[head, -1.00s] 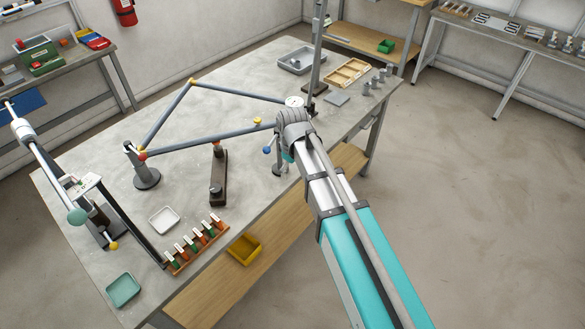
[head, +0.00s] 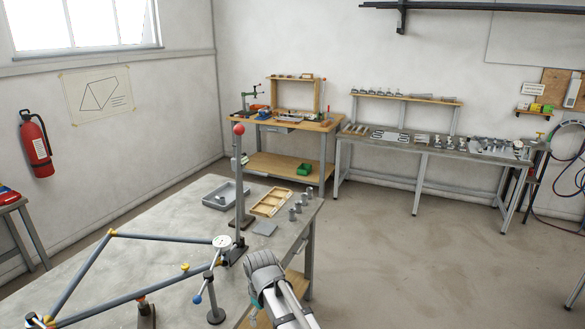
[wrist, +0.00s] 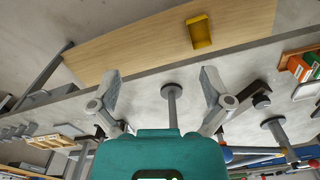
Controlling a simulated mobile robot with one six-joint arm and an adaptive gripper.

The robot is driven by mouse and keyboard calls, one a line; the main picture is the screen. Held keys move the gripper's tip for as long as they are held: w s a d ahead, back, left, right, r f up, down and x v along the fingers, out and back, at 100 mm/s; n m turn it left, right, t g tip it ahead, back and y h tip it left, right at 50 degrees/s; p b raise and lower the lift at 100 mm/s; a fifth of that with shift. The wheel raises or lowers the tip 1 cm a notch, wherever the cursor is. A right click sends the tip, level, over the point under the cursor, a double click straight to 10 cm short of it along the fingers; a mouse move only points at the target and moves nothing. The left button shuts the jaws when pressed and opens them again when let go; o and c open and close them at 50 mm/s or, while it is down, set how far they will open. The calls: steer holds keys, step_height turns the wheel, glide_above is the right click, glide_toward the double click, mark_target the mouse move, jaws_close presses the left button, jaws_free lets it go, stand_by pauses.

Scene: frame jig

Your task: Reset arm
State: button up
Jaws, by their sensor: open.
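My gripper (wrist: 160,76) is open in the wrist view, its two grey fingers spread apart with nothing held between them. A grey post with a round foot (wrist: 172,90) shows between the fingers, on the bench top beyond. In the head view my arm comes up from the bottom edge, and its fingers are hidden. The triangular tube frame (head: 85,270) lies on the grey workbench (head: 165,222), with its right corner by a white round dial (head: 222,241). A short stand with a blue knob (head: 198,299) is left of my arm.
A tall post with a red ball (head: 239,129) rises from the bench. A yellow bin (wrist: 199,32) sits on the lower shelf. The floor at right is clear.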

steer(key=s+d+m, duration=0.3)
steer(key=d+m, duration=0.2)
steer(key=d, duration=0.7)
steer(key=s+d+m, duration=0.3)
steer(key=d+m, duration=0.1)
steer(key=d, duration=0.9)
steer(key=shift+d+f+m, duration=0.15)
steer(key=shift+f+m, duration=0.15)
steer(key=shift+m, duration=0.1)
steer(key=shift+s, duration=0.1)
